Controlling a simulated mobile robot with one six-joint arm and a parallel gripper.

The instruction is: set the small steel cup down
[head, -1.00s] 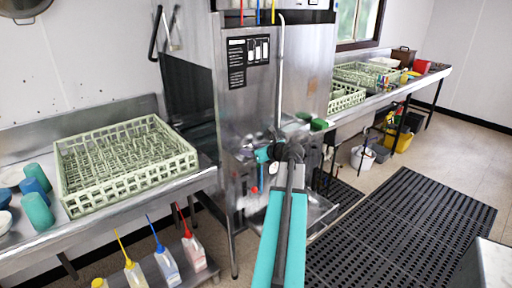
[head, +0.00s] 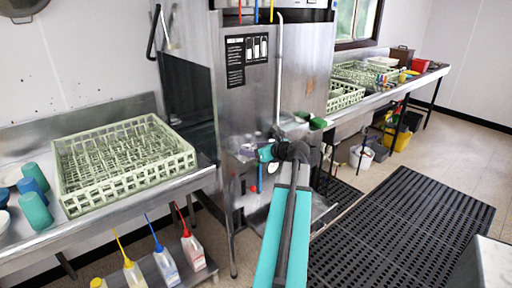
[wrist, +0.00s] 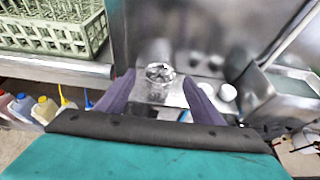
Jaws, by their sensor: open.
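The small steel cup (wrist: 159,73) shows in the wrist view as a shiny round rim on a steel surface (wrist: 175,117), ahead of my gripper. My gripper (wrist: 158,78) is open, with one dark purple finger on each side of the cup in the picture. I cannot tell whether either finger touches it.
Two white round things (wrist: 228,92) lie right of the right finger. A green dish rack (head: 120,165) stands on the left counter, with teal and blue cups (head: 36,210) beside it. Bottles (head: 165,265) stand on a low shelf below. Black floor mats (head: 400,235) lie at the right.

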